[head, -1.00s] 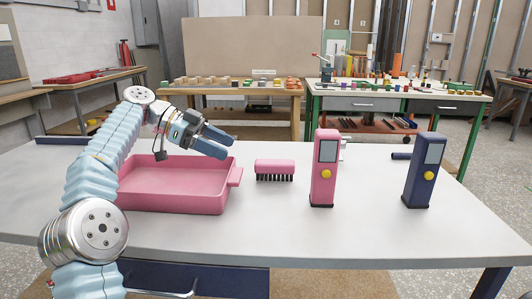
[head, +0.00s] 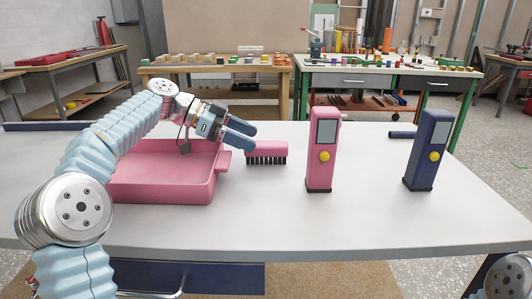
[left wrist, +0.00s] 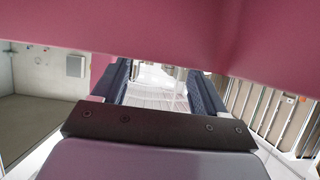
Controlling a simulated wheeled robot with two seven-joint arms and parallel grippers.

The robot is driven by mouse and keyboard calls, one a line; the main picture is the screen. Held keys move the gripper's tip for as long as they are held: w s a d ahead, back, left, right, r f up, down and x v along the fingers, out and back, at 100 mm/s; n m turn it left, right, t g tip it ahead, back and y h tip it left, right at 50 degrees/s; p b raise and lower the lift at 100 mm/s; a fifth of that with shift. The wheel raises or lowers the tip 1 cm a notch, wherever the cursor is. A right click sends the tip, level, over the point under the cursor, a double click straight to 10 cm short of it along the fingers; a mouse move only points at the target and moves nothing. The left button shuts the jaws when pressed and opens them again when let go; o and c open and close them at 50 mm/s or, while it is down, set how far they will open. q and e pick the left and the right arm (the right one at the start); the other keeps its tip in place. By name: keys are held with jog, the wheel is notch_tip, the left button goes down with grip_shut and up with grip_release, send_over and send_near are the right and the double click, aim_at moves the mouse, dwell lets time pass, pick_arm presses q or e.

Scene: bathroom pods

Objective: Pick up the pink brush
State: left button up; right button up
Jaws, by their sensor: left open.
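The pink brush (head: 268,149) lies on the white table with its dark bristles pointing down, just right of the pink tray. My left gripper (head: 252,138) is open, with its two blue fingers pointing right at the brush's left end. In the head view the fingertips overlap that end; I cannot tell whether they touch it. In the left wrist view the open fingers (left wrist: 157,85) show with nothing clearly between them. A large blurred pink surface (left wrist: 170,30) crosses the top there; I cannot tell whether it is brush or tray. My right gripper is out of view.
The pink tray (head: 160,192) stands under my left forearm, its handle close to the brush. A pink upright device (head: 321,170) with a yellow button stands right of the brush, and a dark blue one (head: 425,165) farther right. The front table strip is clear.

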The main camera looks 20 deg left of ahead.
aim_at(261, 143)
pick_arm(q)
jog(key=x, duration=0.3)
jog(key=shift+d+f, duration=0.15)
jog(key=shift+d, duration=0.05)
jog(key=c, duration=1.2)
